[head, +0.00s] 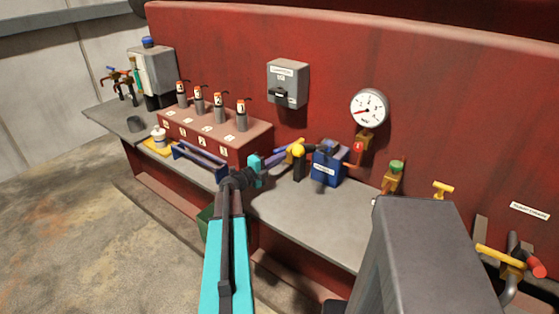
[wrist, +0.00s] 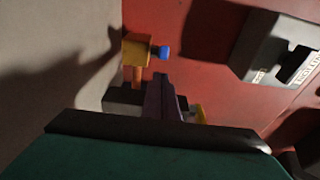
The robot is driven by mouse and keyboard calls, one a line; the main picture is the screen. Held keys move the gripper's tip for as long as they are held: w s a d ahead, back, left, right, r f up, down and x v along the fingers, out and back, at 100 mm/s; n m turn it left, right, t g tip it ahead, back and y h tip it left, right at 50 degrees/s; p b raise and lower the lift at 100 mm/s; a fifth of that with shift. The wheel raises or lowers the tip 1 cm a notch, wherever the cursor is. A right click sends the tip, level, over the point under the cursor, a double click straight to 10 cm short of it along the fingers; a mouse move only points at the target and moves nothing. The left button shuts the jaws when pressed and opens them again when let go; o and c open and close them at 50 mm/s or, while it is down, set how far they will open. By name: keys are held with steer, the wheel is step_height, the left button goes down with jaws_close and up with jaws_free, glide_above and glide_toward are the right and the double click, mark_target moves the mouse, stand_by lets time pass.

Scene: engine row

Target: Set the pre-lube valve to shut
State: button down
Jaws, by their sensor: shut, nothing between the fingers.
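A blue box (head: 329,163) with a white label too small to read stands on the bench, with a dark part on top. A yellow knob (head: 297,150) on a black body sits just left of it. I cannot tell which fitting is the pre-lube valve. My gripper (head: 290,152) is shut and empty, its tips close to the yellow knob; contact is unclear. In the wrist view, the purple fingers (wrist: 165,98) are together. A yellow block (wrist: 136,50) with a blue knob (wrist: 161,52) shows beyond them. A yellow piece (wrist: 198,112) is partly hidden beside them.
A red block with several cylinders (head: 225,140) stands left, behind a blue rail (head: 200,162). A grey box (head: 288,83) and a round gauge (head: 369,107) are on the red wall. A green-topped brass fitting (head: 393,178) stands to the right. The front bench (head: 310,212) is clear.

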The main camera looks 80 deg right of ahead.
mark_target(274, 152)
steer(key=shift+w+d+p, duration=0.3)
steer(key=shift+w+d, duration=0.35)
steer(key=shift+d, duration=0.15)
steer(key=shift+w+d+f+b, duration=0.15)
steer(key=shift+w+d+b, duration=0.35)
steer(key=shift+w+b, duration=0.15)
steer(key=shift+w+d, duration=0.35)
steer(key=shift+w, duration=0.05)
steer(key=shift+a, duration=0.1)
steer(key=shift+s+a+b, duration=0.25)
steer(key=shift+s+a, duration=0.05)
steer(key=shift+a, duration=0.55)
steer(key=shift+s+a+b, duration=0.25)
steer(key=shift+a, duration=0.95)
steer(key=w+a+b, duration=0.1)
steer(key=w, duration=0.1)
steer(key=w+a, duration=0.2)
steer(key=w, duration=0.1)
steer(key=w+a+b, duration=0.1)
steer(key=w+a, duration=0.1)
steer(key=w, duration=0.1)
steer(key=shift+b, duration=0.3)
